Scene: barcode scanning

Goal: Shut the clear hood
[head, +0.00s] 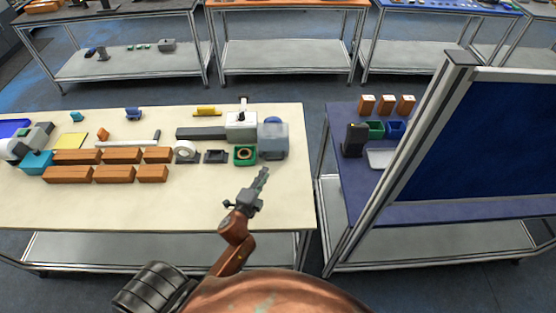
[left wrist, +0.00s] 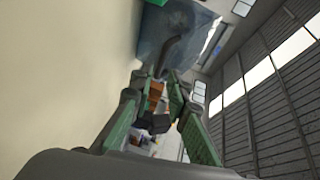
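The clear hood (head: 273,142) is a see-through bluish box at the right end of the cream table. A rounded blue shape shows at its top. In the left wrist view, the hood (left wrist: 172,38) is beyond the fingertips, with a dark curved shape in front of it. My left gripper (head: 264,174) is in front of the hood, nearer me and slightly left, with a visible gap to it. In the left wrist view, the fingers (left wrist: 158,76) lean close together; whether they meet is unclear. Nothing is clearly held. My right gripper is not in view.
A green tray with a ring (head: 245,155) and a white-topped device (head: 241,126) stand left of the hood. Several brown blocks (head: 115,174) lie farther left. A blue table with a framed panel (head: 480,140) is across a gap to the right. The table front is clear.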

